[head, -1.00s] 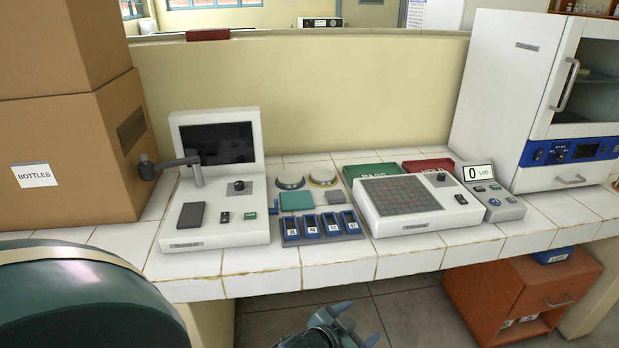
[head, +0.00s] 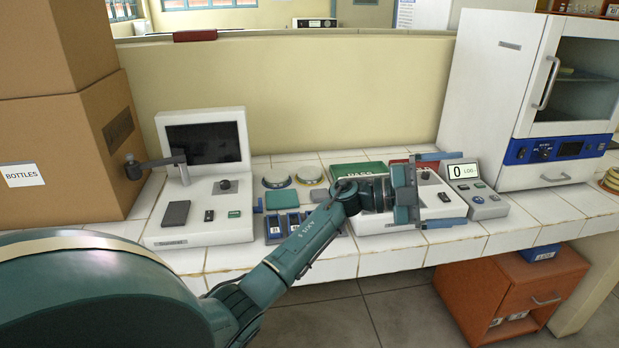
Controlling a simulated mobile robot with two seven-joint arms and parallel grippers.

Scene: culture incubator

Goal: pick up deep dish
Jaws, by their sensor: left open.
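Two round lidded dishes stand side by side at the back of the bench, a grey-rimmed dish (head: 277,177) and a yellow-rimmed dish (head: 310,173). I cannot tell which one is the deep dish. My left gripper (head: 441,190) is open and empty, its two fingers spread and pointing right. My right gripper is not in view.
A monitor unit (head: 203,140) with a jointed arm stands left, beside cardboard boxes (head: 70,150). Green (head: 357,169) and red mats lie behind the grid device. A display reading 0 (head: 476,190) and a white incubator (head: 490,90) stand right. Stacked round dishes (head: 611,181) are at the right edge.

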